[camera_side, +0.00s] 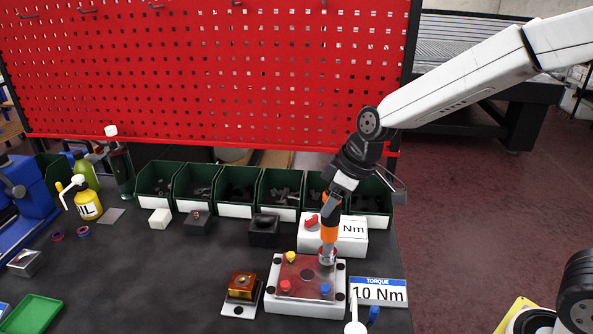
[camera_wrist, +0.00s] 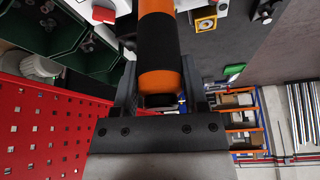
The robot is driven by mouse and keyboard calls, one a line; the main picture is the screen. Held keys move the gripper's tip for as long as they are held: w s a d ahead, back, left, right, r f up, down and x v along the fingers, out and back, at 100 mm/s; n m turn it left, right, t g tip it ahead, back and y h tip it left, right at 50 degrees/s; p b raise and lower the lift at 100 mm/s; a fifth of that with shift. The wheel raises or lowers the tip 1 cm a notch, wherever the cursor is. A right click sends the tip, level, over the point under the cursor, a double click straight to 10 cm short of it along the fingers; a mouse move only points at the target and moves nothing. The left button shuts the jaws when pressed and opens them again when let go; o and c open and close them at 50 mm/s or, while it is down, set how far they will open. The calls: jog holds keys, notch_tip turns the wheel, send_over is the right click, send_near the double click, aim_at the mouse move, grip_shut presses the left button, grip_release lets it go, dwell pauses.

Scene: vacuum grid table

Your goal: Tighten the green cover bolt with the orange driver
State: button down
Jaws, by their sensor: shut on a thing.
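My gripper (camera_side: 333,205) is shut on the orange driver (camera_side: 329,232), which hangs close to upright with its lower end down. The driver's orange and black handle also shows between the fingers in the wrist view (camera_wrist: 158,75). Its lower end is at the back right corner of the red cover (camera_side: 306,272) on a white block. A yellow bolt (camera_side: 291,257), a red bolt (camera_side: 285,287) and a blue bolt (camera_side: 325,290) show at the other corners. No green bolt is visible; the driver end covers that back right corner. I cannot tell whether it touches a bolt.
A white box marked Nm (camera_side: 352,236) stands just behind the cover. A torque sign reading 10 Nm (camera_side: 378,292) is at its right. An amber block (camera_side: 242,287) sits at its left. Green bins (camera_side: 237,188) line the back below a red pegboard (camera_side: 210,70).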

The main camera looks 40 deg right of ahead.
jog(key=shift+s+f, duration=0.15)
jog(key=shift+f, duration=0.75)
dwell(3.4)
